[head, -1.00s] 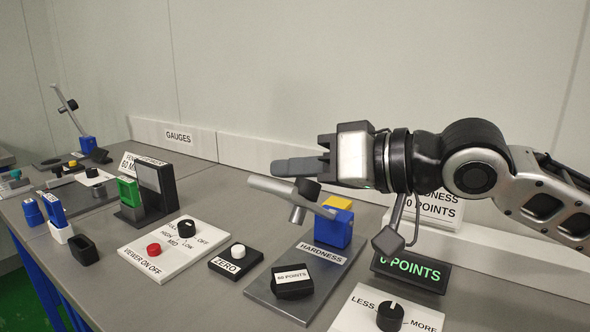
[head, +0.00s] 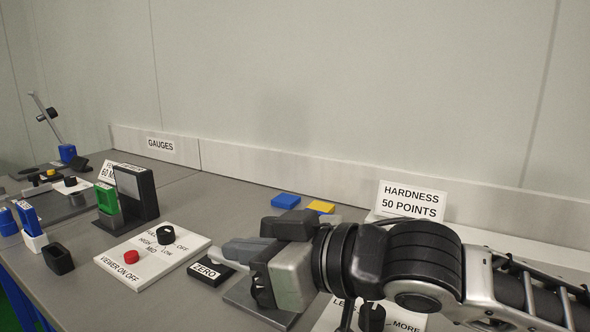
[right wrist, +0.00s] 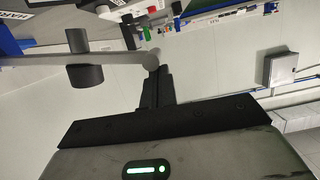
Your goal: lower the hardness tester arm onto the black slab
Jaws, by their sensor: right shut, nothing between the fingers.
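My right gripper (head: 243,251) is shut and empty, low over the hardness station in the head view. It and my wrist hide the tester arm, its blue post and the black slab there. Only part of the station's grey base plate (head: 244,294) shows below the gripper. In the right wrist view the tester arm (right wrist: 120,58) is a grey rod with a dark cylinder (right wrist: 86,72) on it. The rod's free end lies close by my fingers (right wrist: 155,88); I cannot tell whether they touch. My left gripper is not in view.
The ZERO button plate (head: 211,271) lies just left of my gripper, beside the white viewer panel (head: 150,255). A blue block (head: 285,200) and a yellow block (head: 321,206) lie behind. The HARDNESS 50 POINTS sign (head: 411,201) stands at the back right. A knob panel (head: 405,317) is partly under my arm.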

